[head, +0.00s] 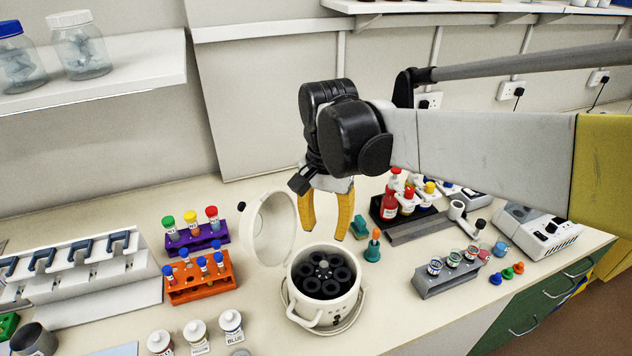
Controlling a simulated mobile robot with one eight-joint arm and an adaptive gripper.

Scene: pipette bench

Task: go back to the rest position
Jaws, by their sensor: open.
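My gripper (325,222) has two yellow fingers pointing down, spread apart with nothing between them. It hangs above the bench, behind and slightly above the rim of a white centrifuge (325,284). The centrifuge's lid (273,228) stands open to the left of my fingers. Its dark rotor with several round holes shows inside. My arm reaches in from the right side of the picture. No marker for a rest position is visible.
Purple (197,241) and orange (200,280) tube racks stand left of the centrifuge. A teal holder (373,250), a grey rack (452,272) and a black bottle rack (402,220) stand right. White bottles (195,338) stand in front. A shelf (120,70) is upper left.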

